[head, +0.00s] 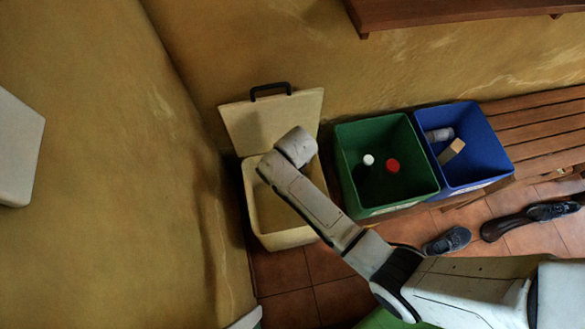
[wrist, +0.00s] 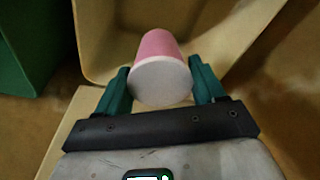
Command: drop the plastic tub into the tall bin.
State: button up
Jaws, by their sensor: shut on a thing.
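The plastic tub (wrist: 160,82), pink with a pale round end, is between the two teal fingers of my gripper (wrist: 158,66) in the wrist view. My gripper is shut on its sides. Beyond the tub, the wrist view shows the inside of a cream bin (wrist: 97,72). In the head view this cream bin (head: 287,239) stands in the corner by the wall, with its lid (head: 240,125) swung up behind it. My arm reaches over its opening and hides my gripper and the tub there. The tub appears to be held over the opening.
A green bin (head: 345,150) with a white and a red item inside stands right of the cream bin. A blue bin (head: 490,155) holding several items is beside it. A slatted wooden bench (head: 535,125) and dark shoes (head: 447,241) are further right. A wooden shelf (head: 450,10) is above.

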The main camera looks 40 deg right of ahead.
jog(key=shift+f+b, duration=2.05)
jog(key=shift+f, duration=0.25)
jog(key=o, duration=1.1)
jog(key=shift+r, duration=0.15)
jog(key=r+p, duration=0.1)
jog(key=r, duration=0.2)
jog(key=s+r+p, duration=0.1)
jog(key=r, duration=0.3)
jog(key=r+p, duration=0.1)
jog(key=r, duration=0.2)
jog(key=shift+s+d+r, duration=0.1)
jog(key=shift+s+r, duration=0.15)
